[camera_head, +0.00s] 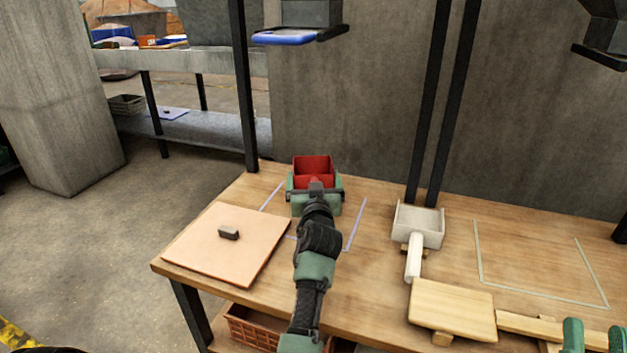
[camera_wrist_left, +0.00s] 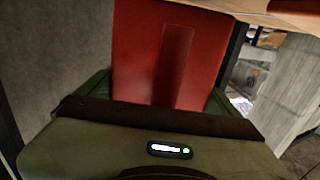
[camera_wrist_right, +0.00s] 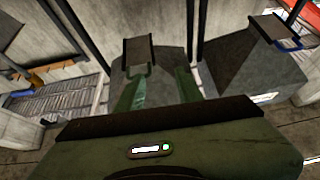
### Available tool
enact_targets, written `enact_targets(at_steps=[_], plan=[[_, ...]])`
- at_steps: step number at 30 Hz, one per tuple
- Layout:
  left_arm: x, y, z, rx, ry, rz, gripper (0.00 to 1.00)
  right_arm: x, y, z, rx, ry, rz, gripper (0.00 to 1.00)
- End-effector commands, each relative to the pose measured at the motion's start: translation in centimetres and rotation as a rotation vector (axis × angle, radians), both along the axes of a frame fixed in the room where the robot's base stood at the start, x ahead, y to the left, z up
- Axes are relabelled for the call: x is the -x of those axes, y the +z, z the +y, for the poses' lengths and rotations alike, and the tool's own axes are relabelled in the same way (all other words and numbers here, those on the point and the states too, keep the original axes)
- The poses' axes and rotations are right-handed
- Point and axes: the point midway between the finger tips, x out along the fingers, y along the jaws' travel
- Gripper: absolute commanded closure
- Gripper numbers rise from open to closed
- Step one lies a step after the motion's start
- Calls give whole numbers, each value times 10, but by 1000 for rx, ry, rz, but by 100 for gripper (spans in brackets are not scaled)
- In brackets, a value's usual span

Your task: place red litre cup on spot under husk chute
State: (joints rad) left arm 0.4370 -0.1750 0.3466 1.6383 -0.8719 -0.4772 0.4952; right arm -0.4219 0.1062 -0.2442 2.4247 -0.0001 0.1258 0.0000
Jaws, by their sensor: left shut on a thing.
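The red litre cup (camera_head: 312,163) is at the far left part of the wooden table, held between the green fingers of my left gripper (camera_head: 315,184). The cup's red wall (camera_wrist_left: 140,50) fills the middle of the left wrist view. The cup is inside or just over a blue-purple outlined spot (camera_head: 356,225). A chute with a blue lip (camera_head: 285,37) hangs above that area. Whether the cup's base touches the table is hidden by my gripper and arm. My right gripper (camera_head: 595,338) is at the bottom right, its fingers apart and empty; it also shows in the right wrist view (camera_wrist_right: 158,92).
A square board (camera_head: 215,255) with a dark handle lies left of my left arm. A white scoop (camera_head: 418,226) and wooden boards (camera_head: 452,308) lie to the right. A pale outlined spot (camera_head: 530,250) is bare under a dark chute (camera_head: 600,50). Black posts stand behind the table.

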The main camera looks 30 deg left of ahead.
Motion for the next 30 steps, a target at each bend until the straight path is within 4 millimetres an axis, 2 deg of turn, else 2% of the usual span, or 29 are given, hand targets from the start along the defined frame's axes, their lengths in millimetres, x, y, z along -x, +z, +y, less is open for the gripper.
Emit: enact_targets(at_steps=[30], plan=[[0, -6, 0, 0, -1, -2, 61, 17, 25, -2, -43, 7, -157, 64]])
